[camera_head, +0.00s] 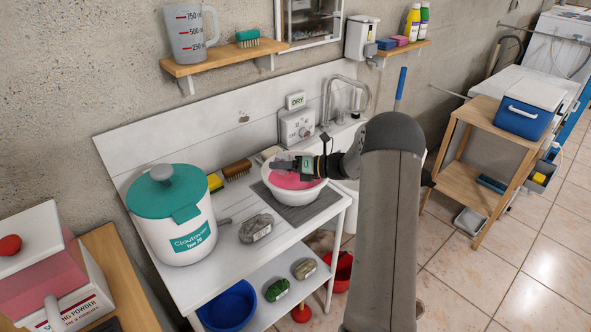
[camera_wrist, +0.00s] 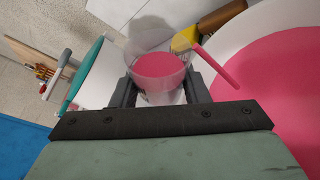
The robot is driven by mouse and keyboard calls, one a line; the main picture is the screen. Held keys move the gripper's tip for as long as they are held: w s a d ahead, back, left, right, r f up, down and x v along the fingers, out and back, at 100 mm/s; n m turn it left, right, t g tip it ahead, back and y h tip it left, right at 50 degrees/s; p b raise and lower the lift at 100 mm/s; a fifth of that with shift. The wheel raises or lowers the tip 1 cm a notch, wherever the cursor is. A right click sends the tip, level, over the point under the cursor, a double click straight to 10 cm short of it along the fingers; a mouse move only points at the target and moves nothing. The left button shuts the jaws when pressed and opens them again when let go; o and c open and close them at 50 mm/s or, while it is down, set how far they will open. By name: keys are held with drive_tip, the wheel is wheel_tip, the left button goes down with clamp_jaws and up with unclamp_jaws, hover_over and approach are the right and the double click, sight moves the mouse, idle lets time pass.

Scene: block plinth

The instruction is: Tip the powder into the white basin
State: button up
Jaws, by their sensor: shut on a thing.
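The white basin (camera_head: 302,199) stands on a grey mat on the white bench, and pink material covers its inside. It also fills the right side of the wrist view (camera_wrist: 248,35). My gripper (camera_head: 285,164) is over the basin's back left part in the head view. In the wrist view my gripper (camera_wrist: 160,92) is shut on a clear cup (camera_wrist: 142,47) between its fingers. Pink powder (camera_wrist: 160,66) shows inside the cup. A pink bar (camera_wrist: 216,66) sticks out beside the cup; I cannot tell if it belongs to it. The cup is largely hidden in the head view.
A white tub with a teal lid (camera_head: 168,195) stands left of the basin. A dial box (camera_head: 297,127) and tap (camera_head: 345,95) are behind the basin. A washing powder box (camera_head: 75,305) is front left.

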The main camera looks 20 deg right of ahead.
sight(278, 154)
drive_tip(key=shift+r+m+t+y+p, duration=0.15)
drive_tip(key=shift+r+m+y+p, duration=0.3)
drive_tip(key=shift+m, duration=0.3)
drive_tip(key=shift+r+m+t+y+p, duration=0.1)
drive_tip(key=shift+r+m+y+p, duration=0.2)
drive_tip(key=shift+m+p, duration=0.35)
drive_tip(key=shift+r+m+t+y+p, duration=0.15)
drive_tip(key=shift+r+m+y+p, duration=0.25)
drive_tip(key=shift+m, duration=0.4)
idle(3.5)
drive_tip(key=shift+w+d+r+m+y+p, duration=0.15)
drive_tip(key=shift+w+d+m+p, duration=0.1)
drive_tip(key=shift+d+m+p, duration=0.35)
drive_tip(key=shift+w+d+r+m+y+p, duration=0.15)
drive_tip(key=shift+w+d+m+p, duration=0.2)
drive_tip(key=shift+p, duration=0.3)
idle(1.1)
